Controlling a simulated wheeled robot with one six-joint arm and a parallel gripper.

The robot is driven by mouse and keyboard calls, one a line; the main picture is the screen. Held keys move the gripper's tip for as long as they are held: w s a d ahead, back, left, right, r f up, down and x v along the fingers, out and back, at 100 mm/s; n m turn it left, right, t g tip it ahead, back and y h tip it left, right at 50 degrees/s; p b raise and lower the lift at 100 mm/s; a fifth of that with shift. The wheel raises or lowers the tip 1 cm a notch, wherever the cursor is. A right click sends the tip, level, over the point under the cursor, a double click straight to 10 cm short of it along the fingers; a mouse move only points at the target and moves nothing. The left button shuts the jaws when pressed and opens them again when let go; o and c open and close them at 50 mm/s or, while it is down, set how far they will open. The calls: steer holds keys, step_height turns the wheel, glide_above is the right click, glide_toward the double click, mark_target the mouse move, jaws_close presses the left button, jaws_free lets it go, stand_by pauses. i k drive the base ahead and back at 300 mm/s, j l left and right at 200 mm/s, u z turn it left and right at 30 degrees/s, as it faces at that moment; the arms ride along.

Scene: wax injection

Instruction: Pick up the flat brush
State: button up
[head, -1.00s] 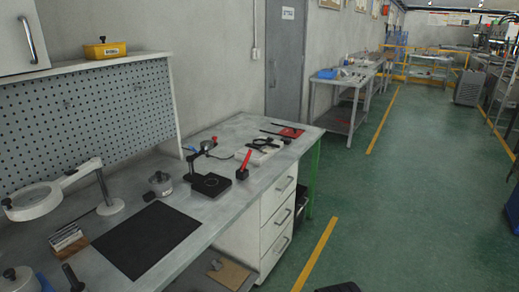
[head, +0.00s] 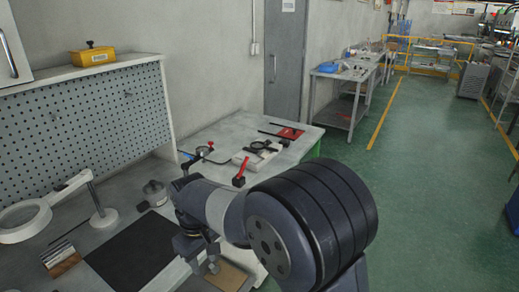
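I cannot make out the flat brush for certain among the small items on the grey workbench (head: 228,131). A thin dark tool (head: 270,134) lies near its far end, partly next to a red pad (head: 290,133). My arm fills the lower middle of the head view, over the bench's front edge. Its end, my gripper (head: 192,245), hangs low by the black mat's right side. The fingers are too small and dark to read as open or shut, and no held thing shows.
A black mat (head: 135,250), a magnifier lamp (head: 28,218) and a lidded pot (head: 155,193) stand on the near bench. The green floor (head: 420,200) at the right is clear.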

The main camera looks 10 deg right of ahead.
mark_target(262, 154)
steer(key=i+l, duration=0.25)
steer(key=i, duration=0.25)
steer(key=i+l, duration=0.25)
steer(key=i, duration=0.2)
steer(key=i+l, duration=0.3)
steer(key=i, duration=0.2)
steer(key=i+l, duration=0.25)
steer(key=i, duration=0.25)
steer(key=i+l+u, duration=0.1)
steer(key=i+l, duration=0.15)
steer(key=i, duration=0.2)
